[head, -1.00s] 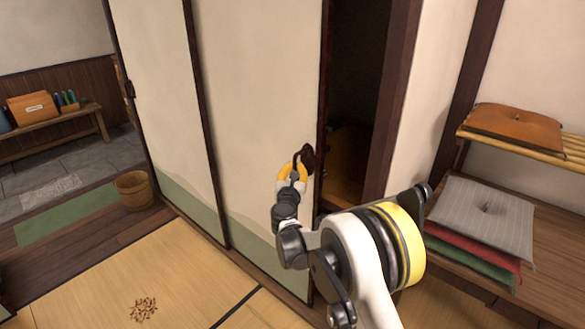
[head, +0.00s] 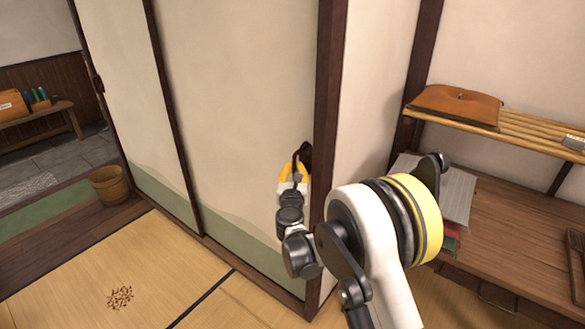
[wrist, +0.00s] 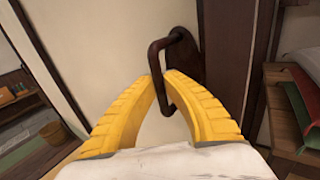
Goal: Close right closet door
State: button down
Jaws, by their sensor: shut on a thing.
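The right closet door (head: 235,110) is a cream sliding panel with a green lower band. Its right edge meets the dark wooden post (head: 328,90), and no opening shows between them in the head view. The dark door handle (wrist: 157,62) is a bent bar on a dark plate near that edge. My gripper (head: 297,168) is at the handle. In the wrist view its yellow fingers (wrist: 162,88) are shut on the handle bar. The fingers and wrist hide part of the handle in the head view.
The other closet panel (head: 120,100) stands to the left. A wooden bucket (head: 108,186) is on the floor at left. Tatami (head: 120,265) in front is mostly clear.

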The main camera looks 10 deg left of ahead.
jog(key=shift+d, duration=0.15)
jog(key=c, duration=1.5)
grip_release()
jog(key=shift+d, duration=0.1)
jog(key=shift+o, duration=0.2)
jog(key=shift+s, duration=0.1)
jog(key=s+d, duration=0.2)
jog(key=s, duration=0.9)
jog(key=shift+s+d, duration=0.15)
jog(key=shift+s, duration=0.15)
